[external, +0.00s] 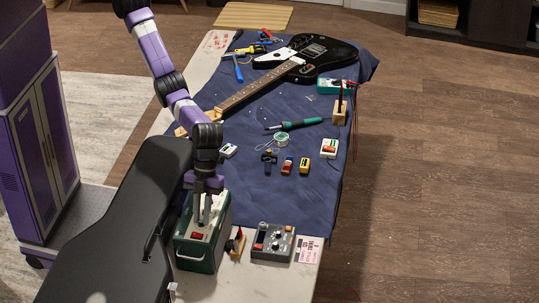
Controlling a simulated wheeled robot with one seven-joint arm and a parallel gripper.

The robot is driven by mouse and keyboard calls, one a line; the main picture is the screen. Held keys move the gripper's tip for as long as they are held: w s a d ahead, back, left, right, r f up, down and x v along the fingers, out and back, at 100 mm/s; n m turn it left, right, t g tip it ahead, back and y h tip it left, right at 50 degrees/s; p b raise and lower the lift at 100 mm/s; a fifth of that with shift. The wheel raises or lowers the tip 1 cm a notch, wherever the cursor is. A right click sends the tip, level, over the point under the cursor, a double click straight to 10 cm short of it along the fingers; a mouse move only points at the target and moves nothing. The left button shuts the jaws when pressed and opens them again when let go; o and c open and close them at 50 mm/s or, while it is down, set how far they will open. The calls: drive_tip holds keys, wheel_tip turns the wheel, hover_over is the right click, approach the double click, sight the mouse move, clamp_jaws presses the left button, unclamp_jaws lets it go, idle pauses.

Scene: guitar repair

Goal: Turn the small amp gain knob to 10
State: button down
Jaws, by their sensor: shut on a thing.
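The small amp (222,238) is a dark green box with a pale top panel and a red switch (197,236). It stands at the near end of the table. My gripper (203,221) points straight down onto the amp's top panel, just behind the red switch. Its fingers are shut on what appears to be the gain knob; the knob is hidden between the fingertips. The scale marks and the knob's setting are too small to read.
A black guitar case (118,225) lies close left of the amp. A grey box with knobs (272,247) and a small wooden stand (235,243) are close on its right. A guitar (305,57) and tools lie on the blue cloth (210,95) behind.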

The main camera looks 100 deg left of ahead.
drive_tip(key=m+b, duration=0.1)
drive_tip(key=b, duration=0.1)
drive_tip(key=m+g+b, duration=0.1)
drive_tip(key=m+b, duration=0.1)
drive_tip(key=b, duration=0.1)
drive_tip(key=m+b, duration=0.2)
drive_tip(key=shift+w+d+f+g+y, duration=0.15)
drive_tip(key=shift+w+f+g+y, duration=0.15)
drive_tip(key=shift+f+g, duration=0.1)
drive_tip(key=m+b, duration=0.1)
drive_tip(key=b, duration=0.1)
drive_tip(key=m+b, duration=0.1)
drive_tip(key=b, duration=0.2)
drive_tip(key=shift+r+m+g+y, duration=0.2)
drive_tip(key=shift+m+g+y, duration=0.1)
drive_tip(key=shift+g, duration=0.1)
drive_tip(key=shift+r+m+b, duration=0.2)
drive_tip(key=shift+m+b, duration=0.5)
drive_tip(key=shift+b, duration=0.95)
drive_tip(key=c, duration=1.3)
unclamp_jaws()
drive_tip(key=shift+c, duration=0.2)
drive_tip(key=p+v, duration=0.1)
drive_tip(key=v, duration=0.6)
drive_tip(key=shift+w+r, duration=0.25)
drive_tip(key=shift+r, duration=0.1)
drive_tip(key=shift+d+r, duration=0.1)
